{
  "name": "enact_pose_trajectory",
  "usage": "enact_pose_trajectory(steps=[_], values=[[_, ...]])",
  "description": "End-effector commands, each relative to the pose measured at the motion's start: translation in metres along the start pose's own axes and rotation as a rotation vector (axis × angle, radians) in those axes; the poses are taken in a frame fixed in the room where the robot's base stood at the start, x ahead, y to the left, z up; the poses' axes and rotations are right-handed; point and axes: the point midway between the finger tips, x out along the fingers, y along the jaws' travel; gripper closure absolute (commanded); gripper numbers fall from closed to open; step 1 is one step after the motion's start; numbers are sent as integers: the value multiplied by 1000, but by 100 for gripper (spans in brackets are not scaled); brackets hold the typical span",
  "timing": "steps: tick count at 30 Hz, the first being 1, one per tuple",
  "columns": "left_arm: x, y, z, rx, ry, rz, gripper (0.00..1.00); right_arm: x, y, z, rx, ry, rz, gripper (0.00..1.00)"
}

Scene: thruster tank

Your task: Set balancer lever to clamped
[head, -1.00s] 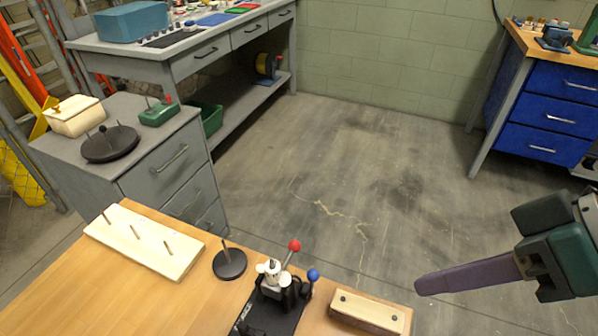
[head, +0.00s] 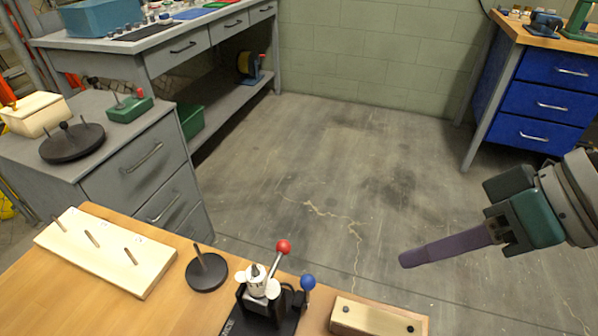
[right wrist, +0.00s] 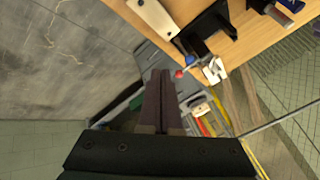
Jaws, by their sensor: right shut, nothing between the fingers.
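The balancer (head: 262,296) stands on a black base at the front edge of the wooden table. It has a lever with a red ball (head: 283,247) tilted up to the right, and a second lever with a blue ball (head: 307,282) beside it. The red ball (right wrist: 180,73) and blue ball (right wrist: 190,60) also show in the right wrist view, beyond the fingertips. My right gripper (head: 405,259) is shut and empty. It hangs over the floor to the right of the balancer, apart from it. My left gripper is not in view.
A wooden block (head: 378,318) lies right of the balancer. A black disc with a post (head: 206,271) and a pegged board (head: 100,254) are to its left. A grey cabinet (head: 120,172) stands beyond. The floor (head: 350,175) behind the table is clear.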

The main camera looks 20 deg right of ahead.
Motion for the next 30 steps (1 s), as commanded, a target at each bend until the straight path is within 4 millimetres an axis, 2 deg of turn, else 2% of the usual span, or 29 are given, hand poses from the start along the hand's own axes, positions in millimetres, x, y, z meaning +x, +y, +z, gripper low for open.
enact_pose_trajectory(steps=[1,6,11,15,18,30], values=[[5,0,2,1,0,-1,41,12,0,0,2,2,-4,100],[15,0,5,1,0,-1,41,50,0,1,2,2,-4,100],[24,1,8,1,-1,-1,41,83,0,1,2,1,-3,100],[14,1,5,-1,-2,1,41,86,-23,-4,-3,1,-4,100],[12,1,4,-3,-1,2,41,90,-32,-4,-2,-1,-2,100],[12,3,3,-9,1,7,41,93,-38,-5,-2,-1,1,100]])
